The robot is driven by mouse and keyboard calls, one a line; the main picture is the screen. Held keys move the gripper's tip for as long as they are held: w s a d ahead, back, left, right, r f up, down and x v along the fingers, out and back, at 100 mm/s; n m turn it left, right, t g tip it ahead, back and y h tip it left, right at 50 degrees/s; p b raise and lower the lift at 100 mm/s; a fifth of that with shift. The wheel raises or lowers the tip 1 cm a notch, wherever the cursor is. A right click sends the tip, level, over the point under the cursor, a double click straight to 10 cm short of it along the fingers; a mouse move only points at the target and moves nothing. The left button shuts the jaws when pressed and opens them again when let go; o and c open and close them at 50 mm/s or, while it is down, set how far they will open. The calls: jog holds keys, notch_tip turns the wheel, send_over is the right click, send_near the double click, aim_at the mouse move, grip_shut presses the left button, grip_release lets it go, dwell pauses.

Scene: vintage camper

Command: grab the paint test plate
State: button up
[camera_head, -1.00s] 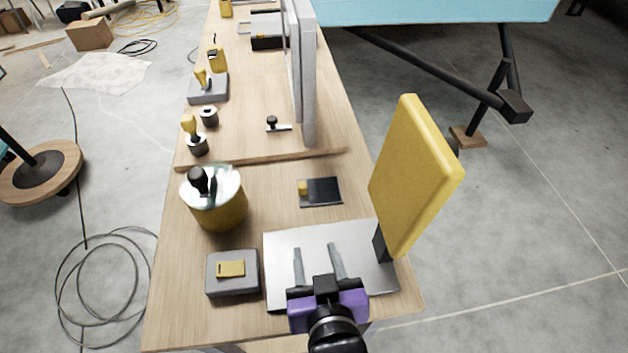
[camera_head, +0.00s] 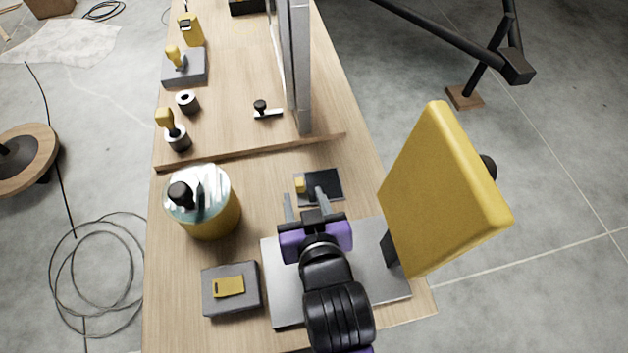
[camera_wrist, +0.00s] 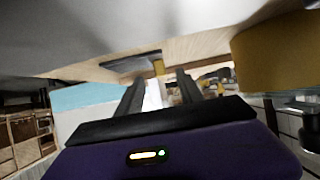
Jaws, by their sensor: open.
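A small dark flat plate with a yellow block at its left end (camera_head: 332,181) lies on the wooden table beyond the silver sheet; it looks like the paint test plate. It also shows in the wrist view (camera_wrist: 130,63), where the picture is upside down. My gripper (camera_head: 304,200) is open and empty, its fingers pointing towards the plate. In the head view the right fingertip overlaps the plate's near edge and the left one is beside its near left corner. In the wrist view my gripper (camera_wrist: 161,78) has the yellow block ahead between its fingers. Contact cannot be told.
A large yellow panel (camera_head: 440,195) stands tilted on the right of the silver sheet (camera_head: 285,300). A yellow can with a shiny lid (camera_head: 218,218) stands left, a grey box (camera_head: 246,300) nearer.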

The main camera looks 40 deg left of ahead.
aim_at(301, 188)
jog(key=x, duration=0.4)
jog(key=shift+w+a, duration=0.15)
grip_shut()
